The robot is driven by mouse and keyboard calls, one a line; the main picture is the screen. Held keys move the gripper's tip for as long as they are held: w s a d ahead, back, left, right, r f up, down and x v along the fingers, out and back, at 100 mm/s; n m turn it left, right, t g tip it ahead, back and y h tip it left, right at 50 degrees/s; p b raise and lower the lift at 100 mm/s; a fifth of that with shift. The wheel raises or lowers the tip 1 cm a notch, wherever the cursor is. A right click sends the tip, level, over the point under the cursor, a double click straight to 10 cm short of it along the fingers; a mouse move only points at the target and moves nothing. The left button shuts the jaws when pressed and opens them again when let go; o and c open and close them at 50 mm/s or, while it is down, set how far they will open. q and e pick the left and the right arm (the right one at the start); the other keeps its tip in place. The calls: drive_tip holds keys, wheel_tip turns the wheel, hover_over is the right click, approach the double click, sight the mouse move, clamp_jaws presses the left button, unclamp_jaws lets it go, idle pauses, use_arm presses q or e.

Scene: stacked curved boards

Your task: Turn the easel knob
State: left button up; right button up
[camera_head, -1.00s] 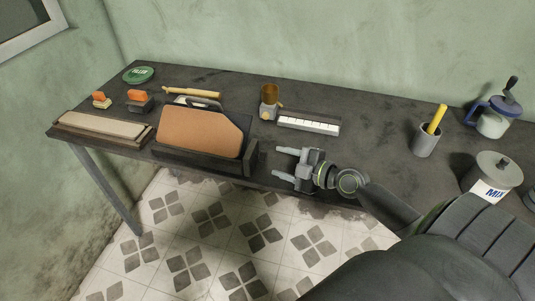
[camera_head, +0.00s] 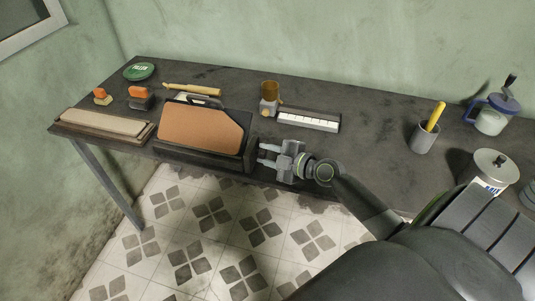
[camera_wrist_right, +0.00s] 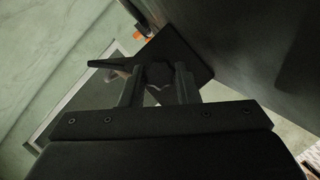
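The dark easel (camera_head: 245,163) stands at the table's front edge and holds an orange-brown board (camera_head: 200,130). My right gripper (camera_head: 264,153) is at the easel's right end, its two fingers apart and pointing at it. In the right wrist view, a dark, lobed knob (camera_wrist_right: 158,76) shows between the tips of the right gripper (camera_wrist_right: 158,88), against the dark easel side (camera_wrist_right: 185,55). Whether the fingers touch the knob I cannot tell. The knob is mostly hidden by the fingers in the head view. My left gripper is out of view.
Behind the gripper are a white ruled strip (camera_head: 308,121) and an amber-topped device (camera_head: 269,100). A flat board stack (camera_head: 103,124) lies left of the easel. A cup (camera_head: 424,138), a jar (camera_head: 492,121) and a lidded tin (camera_head: 488,172) stand on the right.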

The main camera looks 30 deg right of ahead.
drive_tip(key=shift+c, duration=1.1)
drive_tip(key=m+g+y+b, duration=0.1)
drive_tip(key=m+b, duration=0.1)
drive_tip(key=shift+d+m, duration=0.1)
drive_tip(key=shift+m, duration=0.3)
drive_tip(key=m+g+y+b, duration=0.1)
drive_tip(key=m, duration=0.1)
drive_tip(key=m+g+b, duration=0.1)
drive_tip(key=b, duration=0.1)
drive_tip(key=shift+w+d+m+g+y, duration=0.2)
drive_tip(key=shift+m+g+y, duration=0.1)
drive_tip(key=shift+m+y, duration=0.1)
drive_tip(key=shift+m+g+y+b, duration=0.5)
drive_tip(key=shift+m+y+b, duration=0.2)
drive_tip(key=shift+m+b, duration=0.45)
drive_tip(key=shift+w+d+m+g+y+b, duration=0.1)
drive_tip(key=shift+m+g+y+b, duration=0.35)
drive_tip(key=shift+m+y, duration=0.65)
drive_tip(key=shift+m, duration=0.35)
